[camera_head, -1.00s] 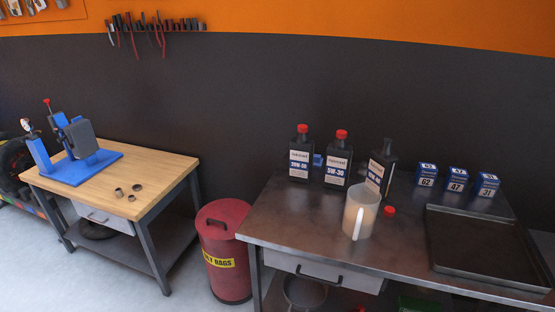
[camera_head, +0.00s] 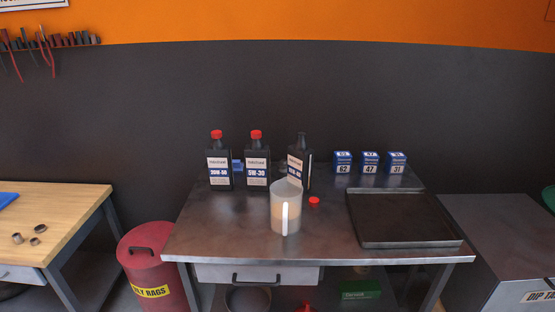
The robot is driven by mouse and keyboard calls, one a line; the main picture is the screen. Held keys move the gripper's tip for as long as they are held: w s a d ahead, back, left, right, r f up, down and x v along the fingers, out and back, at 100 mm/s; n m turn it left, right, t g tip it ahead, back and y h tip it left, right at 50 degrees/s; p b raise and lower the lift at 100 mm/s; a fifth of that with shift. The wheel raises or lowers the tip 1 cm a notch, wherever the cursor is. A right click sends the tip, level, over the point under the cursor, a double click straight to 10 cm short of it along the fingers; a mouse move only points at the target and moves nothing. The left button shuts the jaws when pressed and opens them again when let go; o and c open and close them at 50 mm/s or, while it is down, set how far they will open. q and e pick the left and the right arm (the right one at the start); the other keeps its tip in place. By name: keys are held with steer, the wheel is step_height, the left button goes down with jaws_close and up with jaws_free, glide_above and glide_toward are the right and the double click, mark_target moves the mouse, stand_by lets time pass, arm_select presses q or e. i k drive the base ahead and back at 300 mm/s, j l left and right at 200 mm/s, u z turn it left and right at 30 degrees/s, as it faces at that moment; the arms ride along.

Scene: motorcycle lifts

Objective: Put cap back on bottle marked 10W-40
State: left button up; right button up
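The uncapped black bottle (camera_head: 305,164) stands upright at the back of the metal table (camera_head: 220,240), its neck bare. Its label is partly hidden by a jug and looks like 10W-40, though it is small and angled. A red cap (camera_head: 314,201) lies on the table in front of this bottle, just right of the jug. Two black bottles with red caps on stand to the left: one marked 20W-50 (camera_head: 219,163) and one marked 5W-30 (camera_head: 257,162). Neither of my grippers shows in the head view.
A translucent jug (camera_head: 285,210) with tan contents stands in front of the bottles, close to the loose cap. Blue boxes marked 62 (camera_head: 343,163), 47 (camera_head: 369,163) and 31 (camera_head: 396,163) stand behind a dark tray (camera_head: 400,219). A red bin (camera_head: 152,262) stands left of the table.

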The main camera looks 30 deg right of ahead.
mark_target(301, 158)
steer(key=z, duration=1.25)
steer(key=i+j+u, duration=0.15)
steer(key=i+u, duration=0.65)
steer(key=i, duration=0.25)
